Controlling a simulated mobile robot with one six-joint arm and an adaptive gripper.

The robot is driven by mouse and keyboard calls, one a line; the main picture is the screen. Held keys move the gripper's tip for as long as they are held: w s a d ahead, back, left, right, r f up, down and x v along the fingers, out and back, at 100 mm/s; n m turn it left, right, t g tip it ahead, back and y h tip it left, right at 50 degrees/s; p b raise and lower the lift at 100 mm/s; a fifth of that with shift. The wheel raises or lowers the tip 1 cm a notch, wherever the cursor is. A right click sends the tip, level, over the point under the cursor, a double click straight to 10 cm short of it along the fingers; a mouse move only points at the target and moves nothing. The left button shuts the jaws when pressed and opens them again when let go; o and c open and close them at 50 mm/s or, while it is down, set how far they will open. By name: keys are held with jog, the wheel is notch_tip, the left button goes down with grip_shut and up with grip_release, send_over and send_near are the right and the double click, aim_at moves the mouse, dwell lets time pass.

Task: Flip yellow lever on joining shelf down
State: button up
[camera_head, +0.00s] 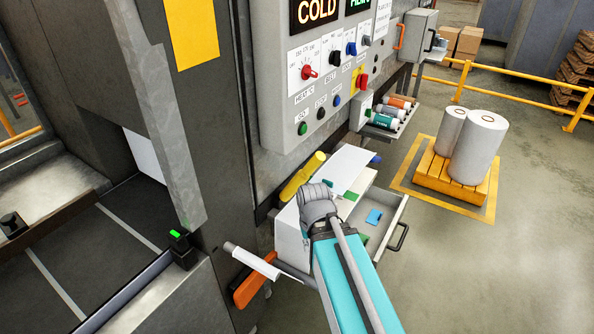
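A yellow lever (303,176), a thick rounded bar, shows beside the machine's side wall, just left of a white sheet. It slants, with its upper right end higher in the picture than its lower left end. The shelf (291,238) below it is a light grey box-like unit, partly covered by my arm. My arm reaches in from the bottom edge, and its grey joint shows in front of the shelf, below and right of the lever. My gripper cannot be made out; the arm may hide it. I cannot tell whether anything touches the lever.
An open drawer (386,243) with small blue and green items juts out right of my arm. An orange handle (254,284) and a white roll (250,262) are at lower left. A control panel (293,131) stands above. Open floor lies right; pallet (440,179) carries white rolls.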

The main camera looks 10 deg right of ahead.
jog(key=shift+r, duration=0.25)
grip_shut()
jog(key=w+r+p, duration=0.3)
jog(key=r+p, duration=0.8)
jog(key=w+r+p, duration=0.2)
jog(key=r+p, duration=0.8)
jog(key=p, duration=0.1)
jog(key=w+d+r+n+y, duration=0.1)
jog(key=w+d+n, duration=0.1)
jog(key=w, duration=0.3)
jog(key=w+d+r+n+t+y+p, duration=0.1)
jog(key=w+d+n, duration=0.1)
jog(key=w, duration=0.4)
jog(key=w+d+r+n+t+p, duration=0.1)
jog(key=w+d+n, duration=0.2)
jog(key=w, duration=0.3)
jog(key=shift+d+r+y, duration=0.35)
jog(key=shift+r+y, duration=0.05)
jog(key=shift+f, duration=0.2)
jog(key=b+x, duration=0.9)
jog(key=shift+f, duration=0.3)
